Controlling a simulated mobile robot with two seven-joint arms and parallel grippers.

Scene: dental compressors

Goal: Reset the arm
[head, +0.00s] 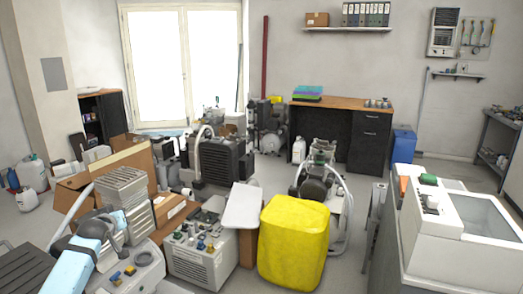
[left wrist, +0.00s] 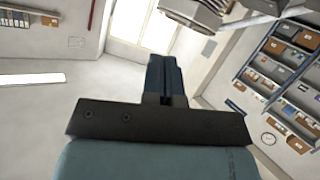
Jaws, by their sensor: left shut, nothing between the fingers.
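My left gripper (left wrist: 165,62) shows in the left wrist view. Its two dark fingers are closed together and empty, extending beyond a dark plate and a pale blue-green housing. Nothing touches the fingertips; pale wall and floor show around them. My right gripper is in neither view.
Crowded ahead: a yellow canister (head: 294,243), a grey compressor unit (head: 200,258), cardboard boxes (head: 128,165) and a white cabinet (head: 465,240) at right. A dark desk (head: 340,125) stands at the back. Wall shelves (left wrist: 285,75) show in the wrist view. Some floor is clear at left.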

